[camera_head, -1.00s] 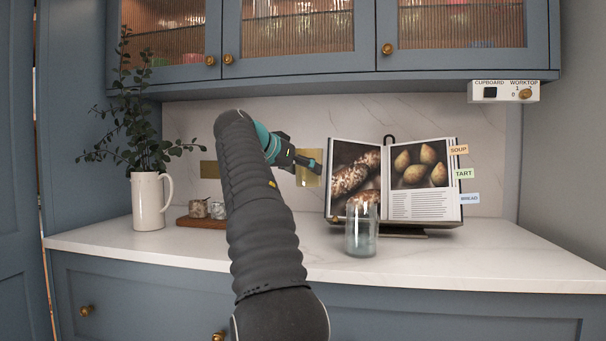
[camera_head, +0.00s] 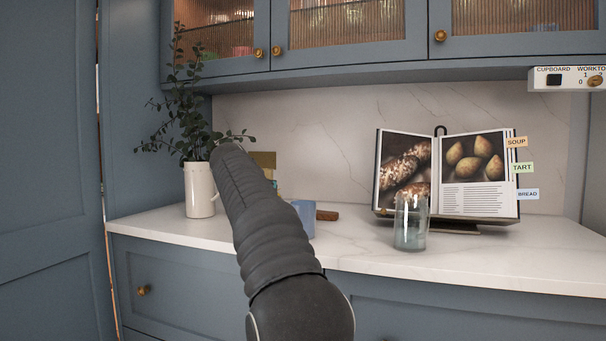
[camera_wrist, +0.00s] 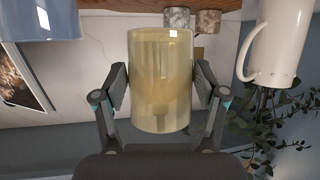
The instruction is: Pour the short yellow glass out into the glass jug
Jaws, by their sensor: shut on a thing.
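The short yellow glass (camera_wrist: 160,85) is between the two fingers of my gripper (camera_wrist: 162,88) in the wrist view, which looks upside down. The fingers are shut on its sides. How full it is, I cannot tell. In the head view my arm hides my gripper and the yellow glass. The glass jug (camera_head: 411,228) is a clear, upright vessel on the worktop in front of the open book, right of my arm and well apart from it. I see no handle on it.
A white pitcher (camera_head: 199,190) with a leafy plant stands left. Jars (camera_wrist: 176,18) sit by a wooden board. An open book (camera_head: 480,190) stands behind the jug.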

